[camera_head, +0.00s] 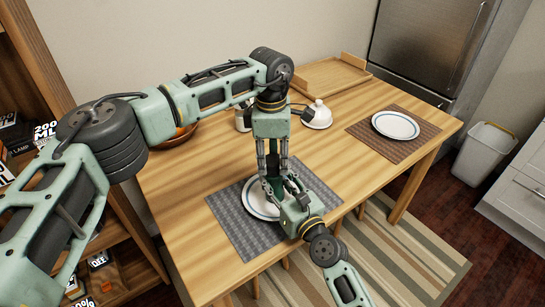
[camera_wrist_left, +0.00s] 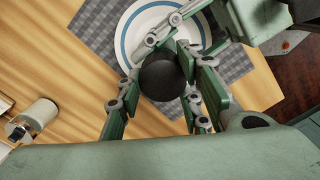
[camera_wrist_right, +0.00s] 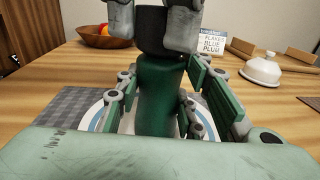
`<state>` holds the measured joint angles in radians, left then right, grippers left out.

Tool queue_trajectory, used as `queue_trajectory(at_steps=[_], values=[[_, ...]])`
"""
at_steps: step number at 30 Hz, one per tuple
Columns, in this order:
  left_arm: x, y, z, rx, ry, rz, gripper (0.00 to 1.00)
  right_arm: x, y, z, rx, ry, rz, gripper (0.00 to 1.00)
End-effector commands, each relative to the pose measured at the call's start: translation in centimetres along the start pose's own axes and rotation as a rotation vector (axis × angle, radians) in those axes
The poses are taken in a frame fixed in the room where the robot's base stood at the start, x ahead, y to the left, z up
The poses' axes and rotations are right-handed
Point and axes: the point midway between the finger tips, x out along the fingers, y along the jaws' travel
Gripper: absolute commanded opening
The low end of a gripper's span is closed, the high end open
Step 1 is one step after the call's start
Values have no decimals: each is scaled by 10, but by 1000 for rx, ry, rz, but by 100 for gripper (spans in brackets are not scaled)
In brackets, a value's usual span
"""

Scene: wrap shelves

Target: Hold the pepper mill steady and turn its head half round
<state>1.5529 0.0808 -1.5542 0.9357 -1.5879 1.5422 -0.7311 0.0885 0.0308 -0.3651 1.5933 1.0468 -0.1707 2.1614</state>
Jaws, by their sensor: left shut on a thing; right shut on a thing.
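The pepper mill has a dark green body (camera_wrist_right: 160,95) and a black head (camera_wrist_left: 162,77). It looks upright in the right wrist view. My left gripper (camera_wrist_right: 151,28) comes from above and is shut on the head, one finger on each side. My right gripper (camera_wrist_right: 158,108) is shut on the green body lower down. In the head view my left gripper (camera_head: 271,168) and right gripper (camera_head: 283,192) hide most of the mill. A white plate with a blue rim (camera_head: 256,207) lies under or behind the mill. Whether the mill's base touches it is hidden.
The plate lies on a grey woven mat (camera_head: 232,218). A white domed dish (camera_head: 317,117), a wooden tray (camera_head: 325,80), a fruit bowl (camera_wrist_right: 103,38), a white jar (camera_wrist_left: 39,114) and a box (camera_wrist_right: 211,43) stand around. Another plate (camera_head: 395,126) is at the right. Bare tabletop lies between.

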Motion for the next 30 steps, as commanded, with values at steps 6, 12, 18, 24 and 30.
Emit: queue_trajectory(at_steps=[6,12,18,24,30], values=[[2,-3,3,213,-1,-7,8,0,-1,0,-4,0,0,4],[2,-3,5,404,-3,-6,8,0,0,0,-4,0,1,4],[2,-4,6,593,-5,-5,8,1,1,0,-3,0,3,4],[2,-5,7,768,-7,-4,8,1,2,0,-3,0,4,4],[1,-6,8,909,-8,-3,8,1,3,1,-3,0,6,4]])
